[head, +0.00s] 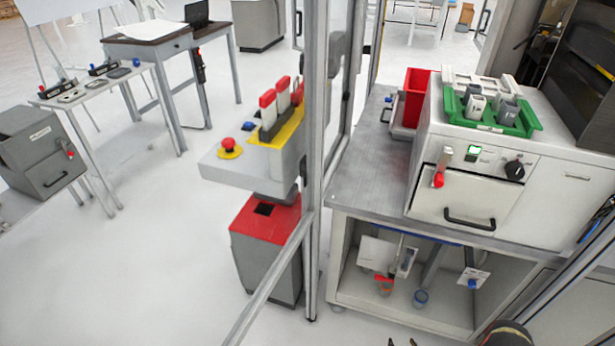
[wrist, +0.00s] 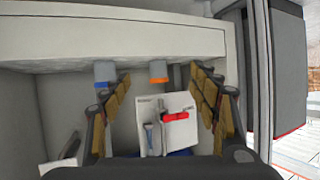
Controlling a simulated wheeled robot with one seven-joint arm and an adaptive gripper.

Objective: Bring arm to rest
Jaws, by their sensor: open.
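My gripper (wrist: 160,82) is open in the wrist view, with its padded fingers wide apart at left and right. Nothing is between the pads. Beyond the fingers is a white plate (wrist: 182,108) with a red handle (wrist: 175,116) and pipe. An orange-ended fitting (wrist: 158,79) and a blue-ended fitting (wrist: 102,75) lie beyond, near a pale ledge. I cannot tell the exact distance to them. In the head view, only small dark tips show at the bottom edge, and I cannot tell if they are my gripper's.
The bench (head: 372,170) carries a white cabinet with a green tray (head: 520,118) and a red bin (head: 415,90). Its open lower bay holds fittings (head: 384,284). A metal frame post (head: 314,120) stands left of it. The floor at left (head: 170,270) is clear.

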